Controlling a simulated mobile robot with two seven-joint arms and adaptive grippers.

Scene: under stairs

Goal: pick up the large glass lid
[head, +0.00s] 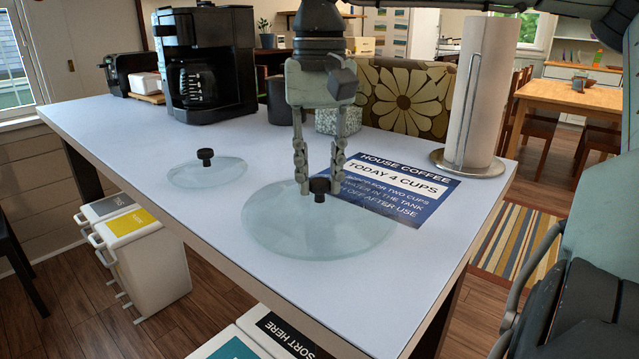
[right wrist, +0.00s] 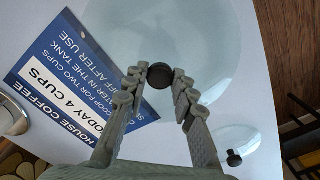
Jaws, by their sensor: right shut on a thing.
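The large glass lid (head: 272,232), a clear round disc with a dark knob (head: 319,186), is at the front middle of the white counter. It looks flat and level, at or very near the counter top. My right gripper (head: 320,190) points down from above, its two fingers closed on the knob. In the right wrist view the fingertips (right wrist: 160,82) pinch the dark knob (right wrist: 160,74) from both sides, with the clear glass (right wrist: 205,45) spreading beyond. A smaller glass lid (head: 205,173) with a similar knob lies to the left. My left gripper is not in view.
A blue and white coffee sign (head: 420,187) lies flat, partly overlapped by the large lid. A paper towel holder (head: 478,100) stands at right. A coffee maker (head: 205,65), speckled box (head: 338,121) and flowered panel (head: 405,95) stand behind. The counter's front left is clear.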

